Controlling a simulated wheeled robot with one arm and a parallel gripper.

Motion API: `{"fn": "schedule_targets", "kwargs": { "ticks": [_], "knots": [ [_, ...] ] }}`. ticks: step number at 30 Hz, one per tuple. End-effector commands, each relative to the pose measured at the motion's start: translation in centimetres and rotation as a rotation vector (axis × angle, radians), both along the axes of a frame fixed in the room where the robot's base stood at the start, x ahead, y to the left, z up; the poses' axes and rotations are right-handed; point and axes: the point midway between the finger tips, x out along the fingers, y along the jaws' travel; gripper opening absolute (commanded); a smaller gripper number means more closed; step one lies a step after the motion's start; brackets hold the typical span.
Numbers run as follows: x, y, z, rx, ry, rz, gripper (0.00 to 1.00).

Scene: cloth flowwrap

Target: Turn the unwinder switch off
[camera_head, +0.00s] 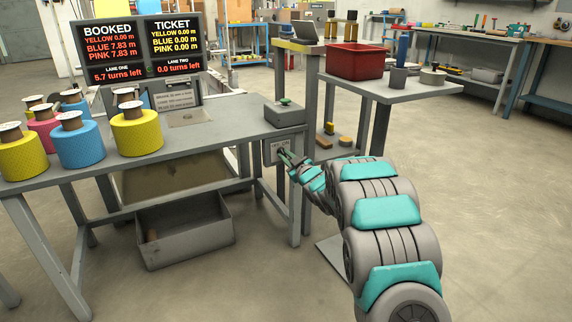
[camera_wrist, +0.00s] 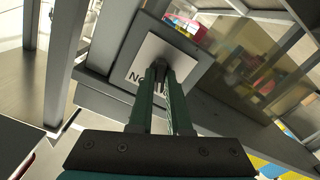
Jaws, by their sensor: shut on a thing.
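The unwinder switch (camera_head: 271,147) is a pale plate on a grey box below the right end of the workbench. In the wrist view the plate (camera_wrist: 190,62) is tilted and carries dark lettering, of which "NO" or an upturned "ON" shows. A dark switch lever (camera_wrist: 160,67) stands out from the plate. My gripper (camera_head: 285,154) reaches the plate from the front right. In the wrist view its two green fingers (camera_wrist: 160,82) are closed around the dark lever. The fingertips hide much of the lever and the lettering, so I cannot tell its exact position.
The workbench (camera_head: 215,128) holds yellow, blue and pink rolls (camera_head: 80,140) and a grey box with a green button (camera_head: 286,113). A grey bin (camera_head: 187,240) sits underneath. A side table with a red crate (camera_head: 355,60) stands at right. The display (camera_head: 143,50) reads lane one 5.7 turns left.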

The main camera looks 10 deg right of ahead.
Motion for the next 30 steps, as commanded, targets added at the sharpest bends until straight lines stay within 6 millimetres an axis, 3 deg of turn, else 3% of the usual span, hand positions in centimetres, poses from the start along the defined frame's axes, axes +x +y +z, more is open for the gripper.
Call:
{"fn": "schedule_targets", "kwargs": {
  "ticks": [13,30],
  "knots": [
    [0.0,-0.01,-0.17,-0.274,-0.092,0.001,0.0],
    [0.02,0.02,0.07,-0.342,-0.113,0.001,0.0]
  ]
}}
